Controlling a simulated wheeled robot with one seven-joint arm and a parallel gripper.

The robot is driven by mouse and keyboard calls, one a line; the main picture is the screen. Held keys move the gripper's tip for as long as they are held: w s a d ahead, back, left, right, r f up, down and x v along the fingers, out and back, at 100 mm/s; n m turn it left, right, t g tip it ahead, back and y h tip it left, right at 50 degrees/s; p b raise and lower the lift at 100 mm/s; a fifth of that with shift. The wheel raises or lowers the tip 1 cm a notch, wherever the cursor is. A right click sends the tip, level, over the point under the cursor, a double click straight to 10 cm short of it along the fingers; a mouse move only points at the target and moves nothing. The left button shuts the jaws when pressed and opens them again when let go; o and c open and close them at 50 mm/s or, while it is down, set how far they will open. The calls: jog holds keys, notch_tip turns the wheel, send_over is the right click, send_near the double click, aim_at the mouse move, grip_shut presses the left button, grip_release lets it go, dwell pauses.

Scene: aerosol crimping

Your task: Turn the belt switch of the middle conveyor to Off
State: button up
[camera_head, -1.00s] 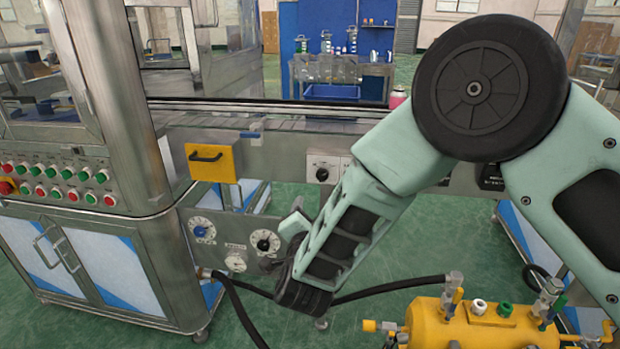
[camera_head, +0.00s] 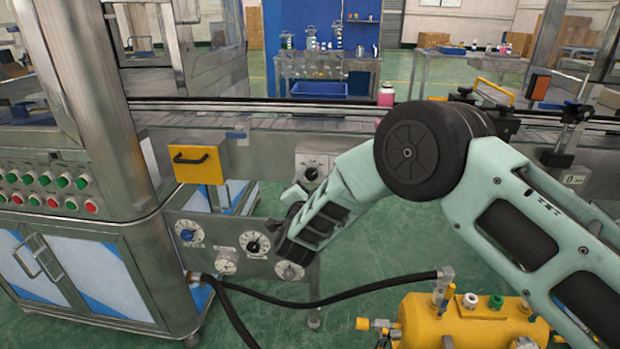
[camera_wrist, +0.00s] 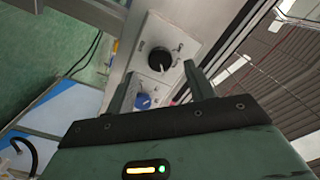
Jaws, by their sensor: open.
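A black rotary switch (camera_head: 311,173) sits on a pale plate on the conveyor's (camera_head: 265,148) metal side, just above my forearm in the head view. In the wrist view, a black knob (camera_wrist: 159,61) on a pale plate shows beyond my gripper (camera_wrist: 162,72), between its two fingers. The fingers are apart and empty, and I see no contact with the knob. A blue knob (camera_wrist: 143,101) shows lower, also between the fingers. I cannot read the switch's markings.
A panel (camera_head: 211,261) with dials hangs below the conveyor, beside my wrist. A yellow box with a handle (camera_head: 198,163) sticks out left of the switch. A steel cabinet (camera_head: 90,275) stands at left. A yellow tank (camera_head: 470,322) with black hoses is at lower right.

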aim_at(311, 176)
jog(key=shift+w, duration=2.05)
jog(key=shift+c, duration=0.3)
jog(key=c, duration=0.9)
